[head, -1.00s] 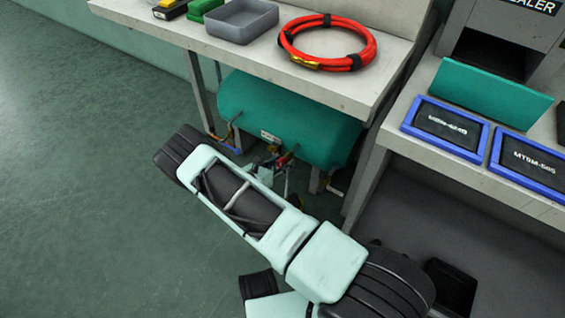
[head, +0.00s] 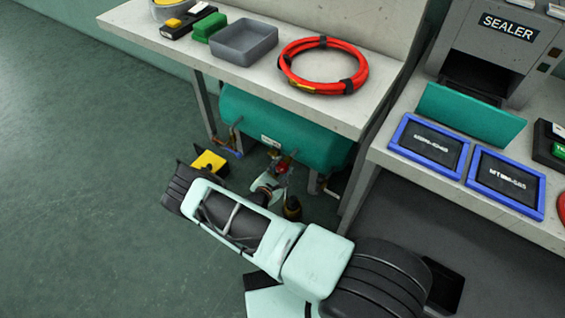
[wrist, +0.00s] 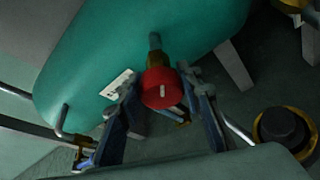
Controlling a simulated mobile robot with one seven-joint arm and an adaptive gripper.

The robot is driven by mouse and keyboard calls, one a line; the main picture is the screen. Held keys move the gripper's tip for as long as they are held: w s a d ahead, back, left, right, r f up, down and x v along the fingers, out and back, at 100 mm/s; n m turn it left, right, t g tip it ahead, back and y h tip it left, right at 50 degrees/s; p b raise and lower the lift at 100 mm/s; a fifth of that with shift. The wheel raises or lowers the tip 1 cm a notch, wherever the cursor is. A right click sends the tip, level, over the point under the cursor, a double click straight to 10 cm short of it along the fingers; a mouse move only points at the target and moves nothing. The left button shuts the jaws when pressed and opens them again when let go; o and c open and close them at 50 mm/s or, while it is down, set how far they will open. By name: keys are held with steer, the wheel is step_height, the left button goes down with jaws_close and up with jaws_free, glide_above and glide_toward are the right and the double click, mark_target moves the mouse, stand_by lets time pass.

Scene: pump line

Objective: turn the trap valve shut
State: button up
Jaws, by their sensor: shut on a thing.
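The trap valve shows as a round red knob (wrist: 162,90) with a pale mark on its face, on a brass fitting below the green tank (wrist: 95,60). In the wrist view my gripper (wrist: 164,84) has one finger on each side of the knob and is shut on it. In the head view the red knob (head: 284,163) is small under the tank, and my forearm partly covers the area around it. The knob's far side and stem base are hidden.
A bench (head: 215,68) with a red hose coil (head: 322,65) and a grey tray (head: 245,40) overhangs the tank. A yellow-and-black object (head: 210,162) stands left of my wrist. A dark round thing with a yellow rim (wrist: 283,130) is right of the gripper. Open floor lies left.

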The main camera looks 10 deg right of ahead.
steer(key=shift+s+r+m+t+y+p, duration=0.1)
steer(key=shift+m+t+y+p, duration=0.3)
steer(key=shift+m+p, duration=0.6)
steer(key=shift+d+m+t+p, duration=0.1)
steer(key=shift+m+t+p, duration=0.3)
steer(key=shift+m+t, duration=0.45)
steer(key=m, duration=0.1)
steer(key=m+t, duration=0.1)
steer(key=shift+f+m+b, duration=0.3)
steer(key=shift+m, duration=0.05)
steer(key=shift+m+t+b, duration=0.25)
steer(key=shift+m+b, duration=0.05)
steer(key=shift+m, duration=0.3)
steer(key=o, duration=1.2)
steer(key=shift+c, duration=0.2)
steer(key=shift+r, duration=0.15)
